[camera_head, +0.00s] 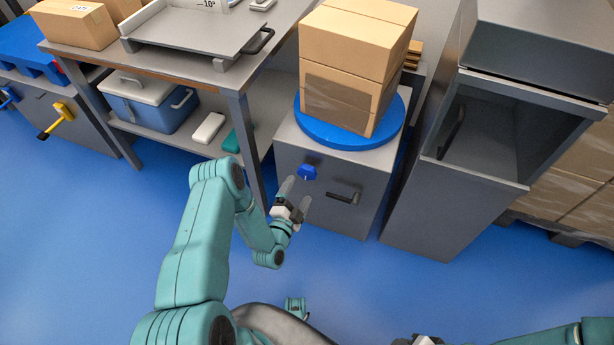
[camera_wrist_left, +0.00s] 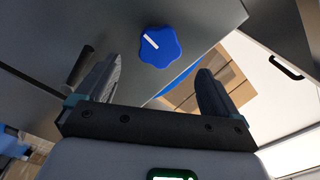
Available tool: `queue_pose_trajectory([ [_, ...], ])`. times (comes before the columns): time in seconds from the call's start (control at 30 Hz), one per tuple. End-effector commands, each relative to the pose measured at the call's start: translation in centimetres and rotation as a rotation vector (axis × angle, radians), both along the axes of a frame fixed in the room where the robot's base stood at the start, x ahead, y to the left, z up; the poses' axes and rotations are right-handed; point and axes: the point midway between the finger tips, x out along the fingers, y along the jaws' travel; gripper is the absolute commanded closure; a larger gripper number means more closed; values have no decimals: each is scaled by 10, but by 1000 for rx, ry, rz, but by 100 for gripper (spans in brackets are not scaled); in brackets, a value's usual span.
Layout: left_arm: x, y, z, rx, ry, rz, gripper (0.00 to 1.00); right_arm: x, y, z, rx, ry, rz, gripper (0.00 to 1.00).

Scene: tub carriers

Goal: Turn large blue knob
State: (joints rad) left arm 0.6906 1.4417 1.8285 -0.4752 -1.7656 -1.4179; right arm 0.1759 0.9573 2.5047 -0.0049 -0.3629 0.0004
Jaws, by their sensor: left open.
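The large blue knob (camera_head: 307,172) sits on the front face of a grey cabinet (camera_head: 290,160), below a blue round turntable. In the left wrist view the knob (camera_wrist_left: 160,46) is lobed with a white line mark tilted on its face. My left gripper (camera_head: 296,193) is open just in front of the cabinet, a little below and left of the knob. In the left wrist view its fingers (camera_wrist_left: 160,82) stand apart with the knob beyond them, between their lines, not touched. My right arm shows only partly at the bottom right; its fingers cannot be made out.
A cardboard box stack (camera_head: 352,60) stands on the blue turntable (camera_head: 350,133). A black handle (camera_head: 343,195) is right of the knob. A grey open-fronted cabinet (camera_head: 440,205) stands to the right, a workbench (camera_head: 180,65) to the left. Blue floor is free in front.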

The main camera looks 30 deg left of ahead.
Motion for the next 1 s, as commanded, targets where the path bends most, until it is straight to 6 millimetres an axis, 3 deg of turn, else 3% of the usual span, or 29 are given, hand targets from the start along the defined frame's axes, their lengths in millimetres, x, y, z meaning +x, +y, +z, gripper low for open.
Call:
queue_pose_trajectory([
  [0.1,29,5,-1,3,-6,-3,6,0,0,-9,0,0,0,57],
  [0.33,66,14,-1,3,-3,-2,6,0,0,-18,0,0,0,57],
  [0.5,77,17,0,0,-1,0,6,0,0,-20,0,0,0,57],
  [0.77,78,17,0,0,-1,-1,6,0,0,-20,0,0,0,57],
  [0.93,78,17,0,0,-1,-1,57,0,0,-20,0,0,0,57],
  [1.0,78,17,0,0,-1,-1,57,0,0,-20,0,0,0,57],
])
